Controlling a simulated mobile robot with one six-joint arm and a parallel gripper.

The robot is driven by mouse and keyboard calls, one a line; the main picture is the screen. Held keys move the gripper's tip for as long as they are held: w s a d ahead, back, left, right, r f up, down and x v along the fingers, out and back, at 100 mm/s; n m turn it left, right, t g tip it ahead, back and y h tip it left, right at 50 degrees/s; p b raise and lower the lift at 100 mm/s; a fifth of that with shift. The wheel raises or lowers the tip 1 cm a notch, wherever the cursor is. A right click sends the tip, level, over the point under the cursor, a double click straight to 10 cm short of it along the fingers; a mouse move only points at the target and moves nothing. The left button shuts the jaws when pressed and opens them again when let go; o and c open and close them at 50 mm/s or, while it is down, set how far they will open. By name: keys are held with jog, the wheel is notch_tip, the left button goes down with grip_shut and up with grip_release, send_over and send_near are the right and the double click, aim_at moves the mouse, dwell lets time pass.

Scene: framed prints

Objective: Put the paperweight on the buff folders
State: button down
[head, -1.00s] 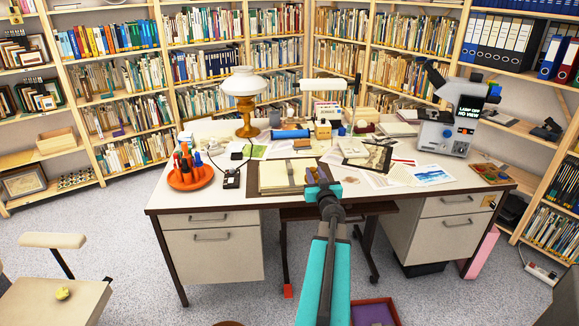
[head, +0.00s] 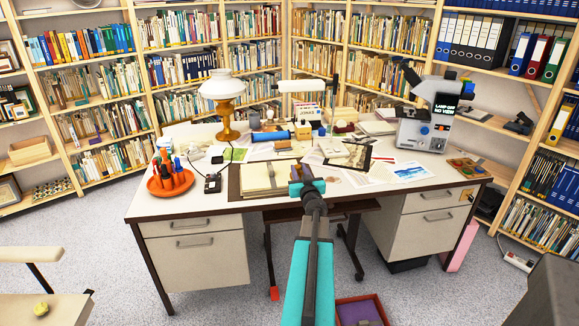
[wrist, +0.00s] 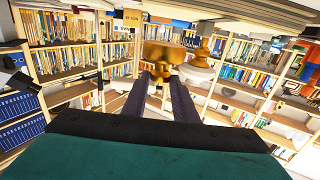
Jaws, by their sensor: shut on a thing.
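My gripper (head: 307,182) is at the front of the desk, at the right edge of the buff folders in the head view. In the wrist view my gripper (wrist: 168,72) is shut on a brass-coloured, rounded thing, which I take to be the paperweight (wrist: 163,52). In the head view my gripper hides it. The buff folders (head: 258,178) lie as a flat stack with a darker strip across them, on a dark mat near the desk's front edge. I cannot tell how high the paperweight is above the desk.
The desk (head: 200,208) is crowded. An orange pen tray (head: 170,182) and a black device (head: 213,183) stand left of the folders. A brass lamp (head: 225,95) stands behind. Prints (head: 408,173) and a microscope (head: 428,118) are at the right.

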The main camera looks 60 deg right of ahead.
jog(key=shift+w+a+f+x, duration=0.1)
jog(key=shift+f+x, duration=0.1)
jog(key=shift+x, duration=1.75)
jog(key=shift+w+a+f+x, duration=0.1)
jog(key=shift+f+x, duration=0.05)
jog(key=shift+x, duration=1.8)
jog(key=shift+w+a+f+x, duration=0.1)
jog(key=shift+f+x, duration=0.1)
jog(key=shift+x, duration=1.7)
jog(key=shift+d, duration=0.15)
jog(key=shift+w+d+f, duration=0.1)
jog(key=shift+w+d, duration=0.25)
jog(key=shift+a+f+b, duration=0.1)
jog(key=shift+f+b, duration=0.3)
jog(key=shift+f, duration=1.3)
jog(key=shift+s+f, duration=0.1)
jog(key=c, duration=1.4)
grip_release()
jog(key=shift+c, duration=0.2)
jog(key=shift+b+v, duration=0.3)
jog(key=shift+v, duration=5.7)
